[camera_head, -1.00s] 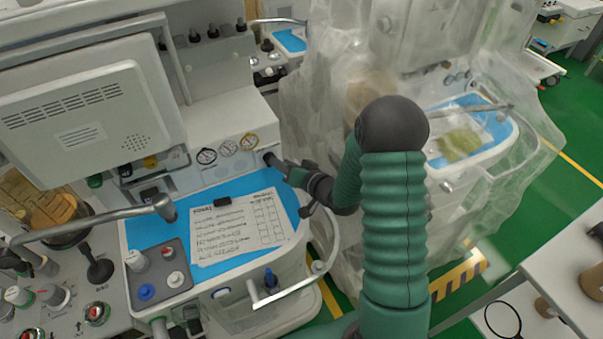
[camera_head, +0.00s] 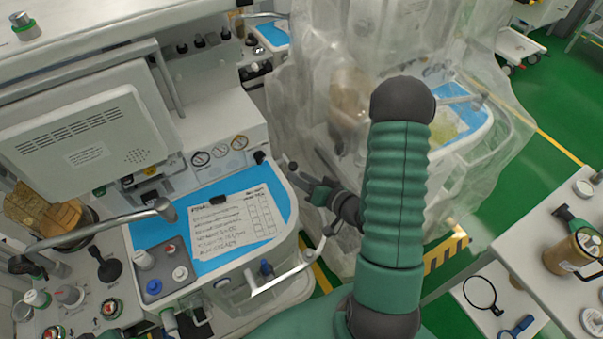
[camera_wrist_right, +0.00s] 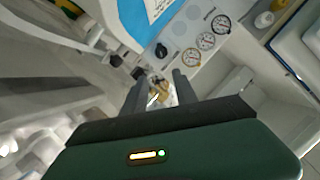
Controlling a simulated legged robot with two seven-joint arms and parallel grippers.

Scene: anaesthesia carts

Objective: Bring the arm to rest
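My right arm, in green sleeves, reaches up through the middle of the head view and bends down to my right gripper (camera_head: 302,178). The gripper hangs at the right edge of the near anaesthesia cart (camera_head: 228,290), apart from the black knob (camera_head: 260,157) on its front panel. In the right wrist view, the two fingers of the gripper (camera_wrist_right: 159,78) stand apart. Nothing is seen held between them; a blurred golden-brown thing shows beyond. My left gripper is in neither view.
A checklist sheet (camera_head: 237,226) lies on the cart's blue top, with a metal rail (camera_head: 285,277) along its edge. A plastic-draped cart (camera_head: 300,95) stands close behind the gripper. Green floor lies between.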

